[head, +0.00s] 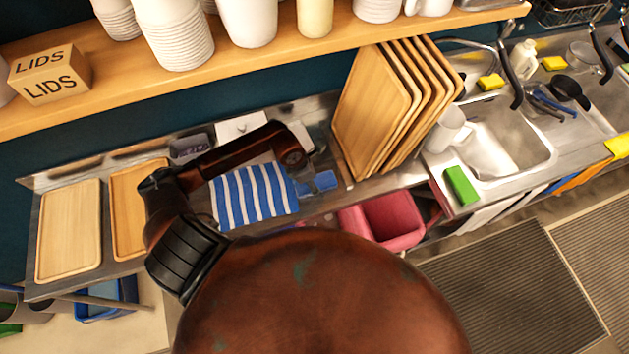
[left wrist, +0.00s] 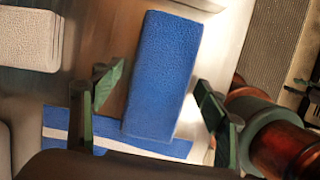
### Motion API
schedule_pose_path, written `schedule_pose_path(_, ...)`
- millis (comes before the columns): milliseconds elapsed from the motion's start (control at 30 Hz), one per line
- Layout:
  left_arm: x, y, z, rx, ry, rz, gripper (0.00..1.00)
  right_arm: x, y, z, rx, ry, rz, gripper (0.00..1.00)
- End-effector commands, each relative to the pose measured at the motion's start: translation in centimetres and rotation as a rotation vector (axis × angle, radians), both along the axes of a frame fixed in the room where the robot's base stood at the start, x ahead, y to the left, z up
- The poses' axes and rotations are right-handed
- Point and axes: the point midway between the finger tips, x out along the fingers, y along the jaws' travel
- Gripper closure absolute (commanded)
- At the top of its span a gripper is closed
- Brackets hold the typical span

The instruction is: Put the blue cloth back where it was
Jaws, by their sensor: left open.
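A plain blue block-like piece (left wrist: 160,75), perhaps the folded blue cloth, lies between the spread fingers of my left gripper (left wrist: 160,80) in the left wrist view. The gripper is open, with a finger on either side; whether either touches it I cannot tell. A blue-and-white striped cloth (head: 253,195) lies on the steel counter in the head view, and part of it shows below the blue piece in the wrist view (left wrist: 56,124). In the head view the small blue piece (head: 323,181) is just right of the striped cloth. My left arm reaches over this spot and hides part of it.
Wooden trays lie flat at the left (head: 68,232), and several stand upright (head: 372,105) right of the cloth. A pink bin (head: 393,220) is below the counter edge. A sink (head: 505,140) and green sponge (head: 461,185) are at the right. A shelf (head: 330,35) with cups hangs above.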

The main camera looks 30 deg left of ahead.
Motion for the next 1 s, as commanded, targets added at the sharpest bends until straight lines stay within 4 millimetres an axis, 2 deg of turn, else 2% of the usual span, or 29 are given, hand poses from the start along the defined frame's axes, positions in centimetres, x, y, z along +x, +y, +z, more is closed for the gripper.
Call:
schedule_pose_path(167,-0.4,0.5,2.1,0.003,-0.004,-0.002,0.33,0.0,-0.2,-0.3,-0.002,0.001,0.001,0.6)
schedule_pose_path(400,-1.6,1.5,6.9,0.004,-0.003,-0.002,0.33,-0.1,-0.5,-1.2,-0.006,0.002,0.002,0.6)
schedule_pose_path(600,-2.3,2.1,10.1,0.002,-0.003,-0.001,0.33,-0.2,-0.5,-1.7,-0.006,0.002,0.002,0.6)
schedule_pose_path(800,-2.7,2.3,11.5,0.0,0.0,-0.001,0.33,-0.2,-0.5,-1.9,-0.006,0.002,0.002,0.6)
schedule_pose_path(1000,-2.7,2.3,11.6,0.0,0.0,0.0,0.33,-0.2,-0.5,-1.8,-0.006,0.002,0.002,0.6)
